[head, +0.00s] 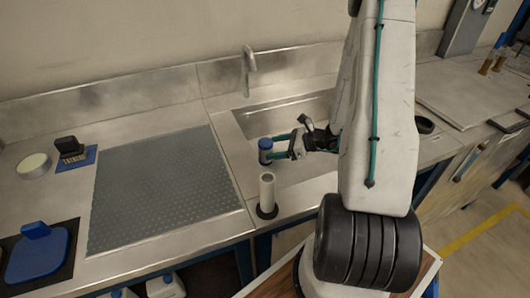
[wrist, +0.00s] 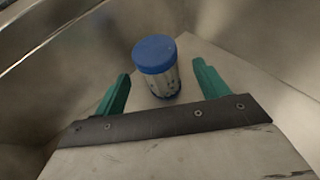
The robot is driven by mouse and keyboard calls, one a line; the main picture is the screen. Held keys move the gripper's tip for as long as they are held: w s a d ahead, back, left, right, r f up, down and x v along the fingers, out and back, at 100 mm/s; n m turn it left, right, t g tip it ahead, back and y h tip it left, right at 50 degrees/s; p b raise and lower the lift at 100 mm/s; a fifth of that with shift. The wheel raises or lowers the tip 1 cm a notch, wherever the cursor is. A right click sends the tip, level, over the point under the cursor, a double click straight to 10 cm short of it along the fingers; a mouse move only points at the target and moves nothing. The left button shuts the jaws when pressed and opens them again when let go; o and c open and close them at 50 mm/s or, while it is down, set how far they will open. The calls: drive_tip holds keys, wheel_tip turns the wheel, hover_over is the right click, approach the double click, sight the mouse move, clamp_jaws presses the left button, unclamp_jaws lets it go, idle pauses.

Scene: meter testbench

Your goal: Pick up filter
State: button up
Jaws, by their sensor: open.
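The filter appears to be the small cylinder with a blue cap (head: 265,150) in the sink in the head view. It also shows in the wrist view, where the blue-capped canister (wrist: 155,60) has a silvery, see-through-looking body and stands upright. My gripper (head: 281,147) reaches into the sink from the right. In the wrist view its two green fingers (wrist: 158,88) are open, one on each side of the canister and a little short of it. Gaps show between the canister and both fingers, and I see no contact.
Sink walls (wrist: 240,75) rise close around the gripper. A tap (head: 248,68) stands behind the sink. A white cylinder (head: 267,190) stands on a dark base at the sink's front edge.

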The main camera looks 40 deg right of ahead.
sight(261, 149)
drive_tip(key=x, duration=0.5)
drive_tip(key=shift+w+a+f, duration=0.1)
drive_tip(key=shift+w+a, duration=0.15)
drive_tip(key=shift+a, duration=0.05)
drive_tip(key=c, duration=1.2)
